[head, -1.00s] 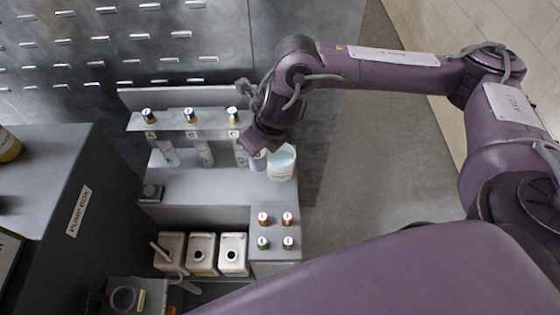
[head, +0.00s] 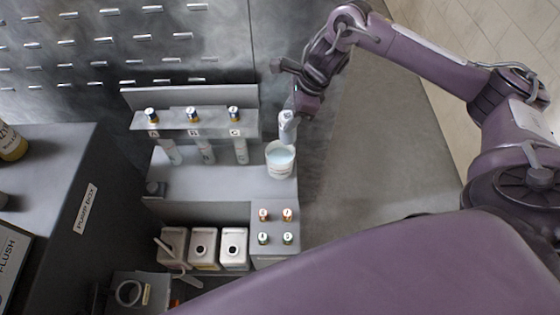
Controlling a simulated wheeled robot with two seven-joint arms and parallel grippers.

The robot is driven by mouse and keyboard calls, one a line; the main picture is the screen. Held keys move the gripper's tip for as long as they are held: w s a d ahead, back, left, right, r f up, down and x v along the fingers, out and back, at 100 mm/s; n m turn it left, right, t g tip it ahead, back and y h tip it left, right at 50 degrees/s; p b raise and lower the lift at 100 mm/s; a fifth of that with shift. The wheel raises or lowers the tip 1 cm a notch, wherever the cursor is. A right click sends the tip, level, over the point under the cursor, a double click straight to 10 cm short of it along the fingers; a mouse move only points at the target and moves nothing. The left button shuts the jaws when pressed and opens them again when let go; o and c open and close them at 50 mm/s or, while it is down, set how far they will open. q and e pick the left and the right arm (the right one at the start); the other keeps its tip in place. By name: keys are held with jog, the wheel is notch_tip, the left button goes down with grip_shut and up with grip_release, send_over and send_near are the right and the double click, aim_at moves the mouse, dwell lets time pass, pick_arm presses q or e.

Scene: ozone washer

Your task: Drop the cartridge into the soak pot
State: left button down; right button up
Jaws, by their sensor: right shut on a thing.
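The soak pot (head: 280,170) is a white round pot with pale blue liquid, standing at the right end of the grey bench. My right gripper (head: 290,116) is shut on a pale grey cartridge (head: 287,128), held above and just behind the pot's rim in the picture. The cartridge's lower end looks close to the pot's far edge; I cannot tell the exact height between them. My left gripper is not in view.
The rack (head: 178,125) with its capped fittings stands to the left of the pot. Several coloured knobs (head: 263,215) and white canisters (head: 203,246) are at the front. The pump box (head: 60,190) is at the left.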

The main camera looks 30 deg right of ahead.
notch_tip(320, 180, down, 5)
jog(key=shift+b, duration=1.1)
jog(key=o, duration=1.1)
jog(key=b+v, duration=0.1)
jog(key=v, duration=0.7)
jog(key=shift+f, duration=0.1)
